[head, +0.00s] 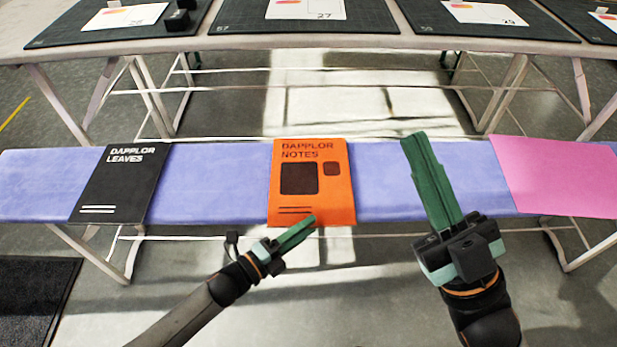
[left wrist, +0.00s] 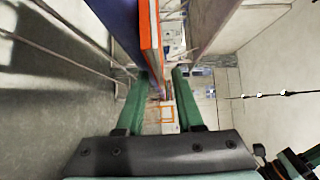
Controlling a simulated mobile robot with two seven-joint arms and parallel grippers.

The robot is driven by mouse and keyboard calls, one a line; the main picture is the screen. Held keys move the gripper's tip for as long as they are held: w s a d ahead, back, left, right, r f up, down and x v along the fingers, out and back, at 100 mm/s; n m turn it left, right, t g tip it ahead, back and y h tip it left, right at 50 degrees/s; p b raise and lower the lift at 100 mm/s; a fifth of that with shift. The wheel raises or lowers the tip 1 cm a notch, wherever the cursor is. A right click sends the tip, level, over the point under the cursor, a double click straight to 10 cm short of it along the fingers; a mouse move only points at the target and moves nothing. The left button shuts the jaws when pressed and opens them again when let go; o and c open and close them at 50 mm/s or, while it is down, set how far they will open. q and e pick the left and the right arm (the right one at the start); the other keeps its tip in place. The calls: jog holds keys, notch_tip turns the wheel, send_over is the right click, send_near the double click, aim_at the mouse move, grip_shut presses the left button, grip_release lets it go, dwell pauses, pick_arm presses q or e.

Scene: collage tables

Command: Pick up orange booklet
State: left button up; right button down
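The orange booklet (head: 342,185), titled "DAPPLOR NOTES", lies flat on the narrow blue-covered bench. Its near edge reaches the bench's front edge. In the left wrist view, the two green fingers of my left gripper (left wrist: 160,78) are apart with nothing clasped. The booklet's orange edge (left wrist: 150,35) shows ahead, near the left finger. My right gripper (head: 415,142) is over the bench, right of the booklet; its finger gap cannot be made out.
A black booklet (head: 118,190), "DAPPLOR LEAVES", lies left on the blue bench (head: 215,185). A pink sheet (head: 560,175) lies right. Behind stands a long table with dark mats (head: 235,25) and white cards (head: 310,8). Bare bench separates the booklets.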

pick_arm(q)
grip_shut()
dwell(1.1)
